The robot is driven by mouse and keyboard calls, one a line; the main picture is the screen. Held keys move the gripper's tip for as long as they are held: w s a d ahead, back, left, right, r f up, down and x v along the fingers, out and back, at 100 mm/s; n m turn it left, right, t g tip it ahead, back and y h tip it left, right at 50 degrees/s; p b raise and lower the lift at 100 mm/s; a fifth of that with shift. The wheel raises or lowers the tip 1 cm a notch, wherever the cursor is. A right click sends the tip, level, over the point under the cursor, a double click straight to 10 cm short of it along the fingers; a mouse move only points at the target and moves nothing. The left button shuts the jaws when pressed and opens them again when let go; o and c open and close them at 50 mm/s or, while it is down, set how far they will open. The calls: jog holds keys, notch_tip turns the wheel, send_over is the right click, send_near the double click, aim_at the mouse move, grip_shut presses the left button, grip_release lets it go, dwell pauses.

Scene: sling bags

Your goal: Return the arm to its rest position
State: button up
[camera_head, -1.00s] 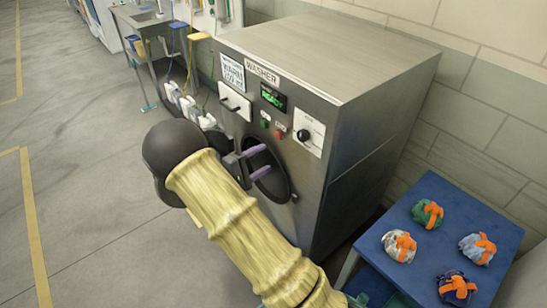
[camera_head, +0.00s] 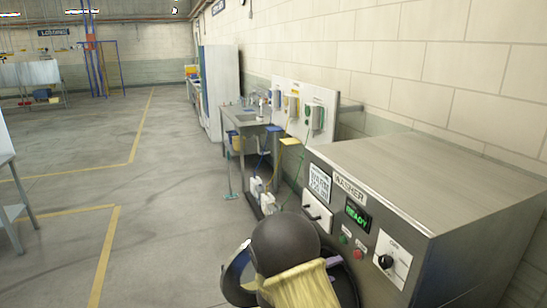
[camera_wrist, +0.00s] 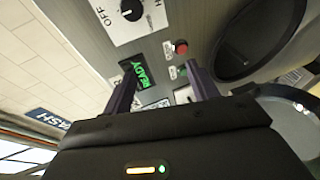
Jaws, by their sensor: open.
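My gripper (camera_wrist: 162,80) is open and empty in the wrist view, its two purple fingers spread in front of the washer's grey front panel. In the head view my arm, with a black joint and yellow cover, reaches to the washer (camera_head: 430,190) at bottom centre. Only a bit of purple finger shows there, beside the dark round opening, and my arm hides most of the gripper. The green READY display (camera_wrist: 145,76) shows between and beyond the fingers. The washer door (camera_head: 238,275) appears swung open to the left.
The washer's dark drum opening (camera_wrist: 262,38) is at the upper right of the wrist view. White bottles (camera_head: 262,190) stand on the floor beside the washer, before a sink bench (camera_head: 243,120). Open grey floor with yellow lines (camera_head: 105,255) lies to the left.

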jog(key=s+a+r+m+g+y+b, duration=0.1)
jog(key=s+m+g+y, duration=0.5)
jog(key=s, duration=1.8)
jog(key=y, duration=0.6)
jog(key=shift+s+a+y, duration=0.25)
jog(key=shift+a+y, duration=0.05)
jog(key=shift+a, duration=0.05)
